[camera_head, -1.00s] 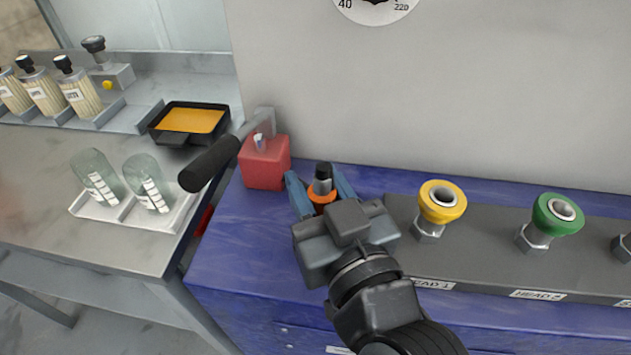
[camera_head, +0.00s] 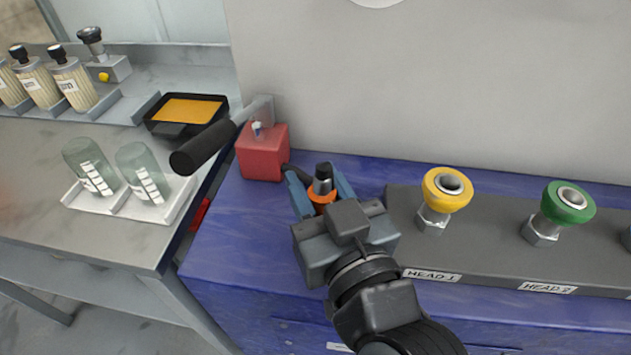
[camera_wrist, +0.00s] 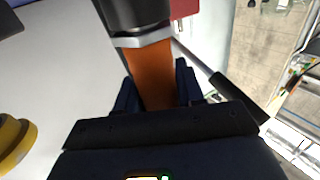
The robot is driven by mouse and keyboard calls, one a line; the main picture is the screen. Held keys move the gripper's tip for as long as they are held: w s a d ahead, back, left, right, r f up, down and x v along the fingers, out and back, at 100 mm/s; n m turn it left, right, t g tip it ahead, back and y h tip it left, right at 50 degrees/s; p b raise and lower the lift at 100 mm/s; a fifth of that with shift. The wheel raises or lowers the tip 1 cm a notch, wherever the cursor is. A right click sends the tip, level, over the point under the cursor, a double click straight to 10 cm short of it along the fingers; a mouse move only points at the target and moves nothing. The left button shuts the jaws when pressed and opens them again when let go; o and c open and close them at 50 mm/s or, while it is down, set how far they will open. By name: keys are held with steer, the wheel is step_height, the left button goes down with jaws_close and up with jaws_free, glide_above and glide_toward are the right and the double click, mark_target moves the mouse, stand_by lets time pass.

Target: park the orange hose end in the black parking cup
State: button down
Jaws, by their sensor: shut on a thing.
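The orange hose end (camera_head: 322,192) has an orange band below a grey collar and a black tip. My gripper (camera_head: 321,190) is shut on it, with a blue finger on each side, above the blue bench top. In the wrist view the orange band (camera_wrist: 155,75) stands between the fingers. A black cylinder (camera_head: 203,147) sits on a grey arm from the wall panel, left of my gripper; it also shows in the wrist view (camera_wrist: 235,92). I cannot tell whether it is the parking cup; no opening shows. A short dark length, perhaps hose, shows left of the fingertips.
A red block (camera_head: 262,155) stands close left of my gripper. Yellow (camera_head: 446,190) and green (camera_head: 567,203) ringed fittings stand on a grey rail to the right. The left table holds bottles (camera_head: 144,172) in a rack and an orange-filled tray (camera_head: 186,112). The wall panel rises behind.

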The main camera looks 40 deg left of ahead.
steer(key=c, duration=0.6)
jaws_free()
steer(key=shift+d, duration=0.1)
steer(key=b+v, duration=0.1)
steer(key=v, duration=0.6)
steer(key=shift+s+d, duration=0.15)
steer(key=shift+d, duration=0.15)
